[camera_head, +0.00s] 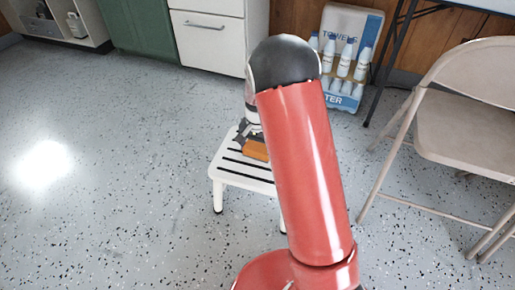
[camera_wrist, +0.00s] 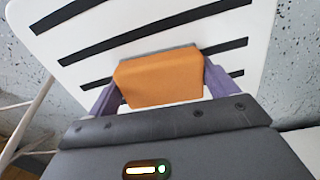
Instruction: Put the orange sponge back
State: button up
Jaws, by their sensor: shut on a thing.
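The orange sponge (camera_wrist: 158,80) is between the two purple-grey fingers of my gripper (camera_wrist: 160,88) in the wrist view. A grey layer shows along its far edge. My gripper is shut on it. In the head view the sponge (camera_head: 255,150) shows over the top of a white step stool (camera_head: 247,178) with black strips. My arm hides the right part of the stool. The stool top (camera_wrist: 75,42) lies behind the sponge in the wrist view. I cannot tell whether the sponge touches the stool.
A beige folding chair (camera_head: 470,125) stands at the right, beside a dark-legged table. A crate of bottles (camera_head: 345,65) stands at the back wall. A white drawer cabinet (camera_head: 210,35), a green cabinet (camera_head: 138,25) and an open shelf (camera_head: 45,28) line the back left. The floor at left is clear.

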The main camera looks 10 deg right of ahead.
jog(key=o, duration=0.9)
jog(key=shift+c, duration=0.2)
